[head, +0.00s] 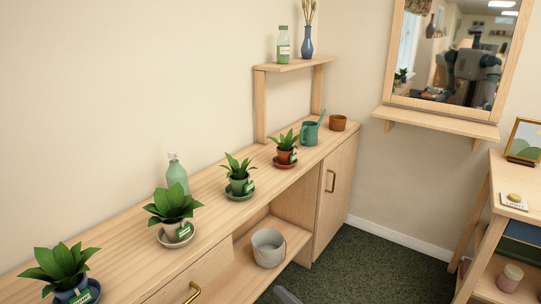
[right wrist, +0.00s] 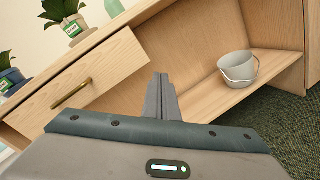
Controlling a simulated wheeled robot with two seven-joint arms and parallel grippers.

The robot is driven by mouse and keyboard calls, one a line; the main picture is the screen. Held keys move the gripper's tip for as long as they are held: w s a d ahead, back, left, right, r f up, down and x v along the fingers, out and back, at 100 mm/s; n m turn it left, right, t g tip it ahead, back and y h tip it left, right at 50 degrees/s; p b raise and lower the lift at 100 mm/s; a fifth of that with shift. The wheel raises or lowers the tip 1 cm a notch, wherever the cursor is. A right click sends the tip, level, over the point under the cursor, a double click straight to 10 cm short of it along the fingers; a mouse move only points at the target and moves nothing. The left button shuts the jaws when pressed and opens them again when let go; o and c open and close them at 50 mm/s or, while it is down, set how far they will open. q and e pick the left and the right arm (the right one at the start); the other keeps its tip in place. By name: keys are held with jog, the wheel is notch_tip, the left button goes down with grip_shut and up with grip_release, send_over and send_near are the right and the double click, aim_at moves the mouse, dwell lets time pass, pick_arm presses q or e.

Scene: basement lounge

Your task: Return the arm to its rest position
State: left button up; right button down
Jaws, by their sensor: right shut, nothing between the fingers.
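My right gripper (right wrist: 160,82) shows in the right wrist view with its fingers together and nothing between them. It points toward the wooden cabinet and stands apart from it. In the head view only a small grey part of my right gripper (head: 286,296) shows at the bottom edge. The rest of that arm is outside the picture. My left gripper is in neither view.
The long wooden cabinet (head: 215,200) carries several potted plants, a green bottle (head: 176,172) and a watering can (head: 310,132). A grey bucket (head: 268,250) sits in its open shelf. A wooden shelf unit (head: 481,238) stands right. Green carpet between is clear.

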jog(key=s+d+f+m+g+h+p, duration=0.15)
jog(key=s+d+f+m+h, duration=0.35)
jog(key=f+m, duration=0.5)
jog(key=s+d+f+m+h+p, duration=0.25)
jog(key=s+d+f+m, duration=0.35)
jog(key=s+f+m, duration=0.35)
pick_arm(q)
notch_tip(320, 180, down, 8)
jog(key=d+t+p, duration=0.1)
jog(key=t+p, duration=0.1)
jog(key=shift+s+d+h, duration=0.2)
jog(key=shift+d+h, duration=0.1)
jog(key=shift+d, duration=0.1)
pick_arm(e)
jog(key=s+d+f+m+g+h, duration=0.1)
jog(key=s+f+m, duration=0.3)
jog(key=s, duration=0.4)
jog(key=s+d+f+m+g, duration=0.2)
jog(key=s+f+m+g, duration=0.1)
jog(key=s+f+m, duration=0.2)
jog(key=s+d+f+m+g+h, duration=0.1)
jog(key=s+f+m, duration=0.4)
jog(key=s, duration=0.5)
jog(key=shift+s+d+f+g+h, duration=0.15)
jog(key=shift+s+f+g+h, duration=0.2)
jog(key=shift+g, duration=0.4)
jog(key=shift+w+r+m, duration=0.1)
jog(key=shift+m, duration=0.15)
